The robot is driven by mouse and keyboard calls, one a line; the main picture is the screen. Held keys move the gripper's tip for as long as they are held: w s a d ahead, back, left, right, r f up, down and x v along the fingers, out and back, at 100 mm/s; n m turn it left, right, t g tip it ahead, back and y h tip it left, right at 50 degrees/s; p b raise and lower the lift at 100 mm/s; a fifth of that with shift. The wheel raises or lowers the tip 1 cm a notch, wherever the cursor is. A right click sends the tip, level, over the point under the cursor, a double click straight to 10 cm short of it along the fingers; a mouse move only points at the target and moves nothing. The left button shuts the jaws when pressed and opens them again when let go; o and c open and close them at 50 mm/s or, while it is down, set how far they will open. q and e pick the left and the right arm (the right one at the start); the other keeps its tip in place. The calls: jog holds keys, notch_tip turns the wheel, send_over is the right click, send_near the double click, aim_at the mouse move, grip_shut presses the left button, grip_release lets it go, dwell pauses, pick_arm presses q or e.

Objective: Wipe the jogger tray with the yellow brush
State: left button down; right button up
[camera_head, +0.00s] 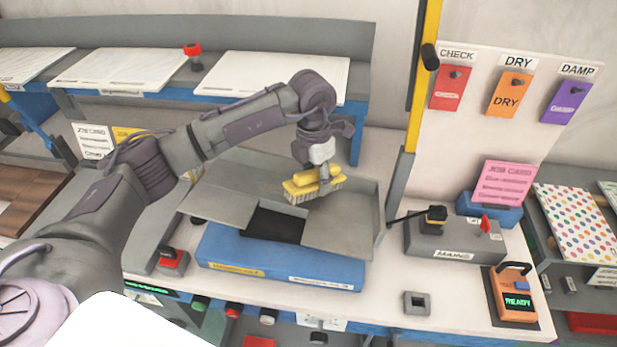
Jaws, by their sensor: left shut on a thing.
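The yellow brush (314,187) is in my left gripper (322,168), which is shut on it. Its pale bristles point down over the grey jogger tray (345,224). I cannot tell whether the bristles touch the tray surface. The tray is a metal pan with raised walls and a dark opening at its front middle, set on a blue base (280,262). My left arm reaches in from the left, above the tray's back left part. My right gripper is not in view.
A grey MAINS box (455,240) with a lever stands right of the tray. An orange READY device (514,297) and a small grey block (417,303) sit at the front right. A red button box (173,261) is at the left. A yellow post (424,80) rises behind.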

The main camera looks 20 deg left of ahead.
aim_at(295, 175)
pick_arm(q)
jog(key=shift+s+a+r+b, duration=0.1)
jog(key=shift+s+a+b, duration=0.15)
jog(key=shift+a, duration=0.95)
jog(key=shift+s+a+r+b, duration=0.1)
jog(key=shift+s+a, duration=0.2)
jog(key=shift+a, duration=0.9)
jog(key=shift+s+a+r, duration=0.15)
jog(key=shift+s+a, duration=0.05)
jog(key=shift+a, duration=0.7)
jog(key=shift+s+a+r, duration=0.15)
jog(key=shift+a+r, duration=0.05)
jog(key=shift+a, duration=0.75)
jog(key=shift+s+a+r, duration=0.15)
jog(key=shift+s+a, duration=0.05)
jog(key=shift+a, duration=0.7)
jog(key=shift+s+a+r+b, duration=0.1)
jog(key=shift+s+a+b, duration=0.15)
jog(key=shift+a, duration=0.55)
jog(key=shift+s+a+r+b, duration=0.15)
jog(key=shift+a+b, duration=0.1)
jog(key=shift+a, duration=0.5)
jog(key=shift+f, duration=0.1)
notch_tip(295, 175, up, 6)
jog(key=w+p, duration=0.1)
jog(key=p, duration=0.3)
jog(key=shift+w+d, duration=0.35)
jog(key=shift+w, duration=0.05)
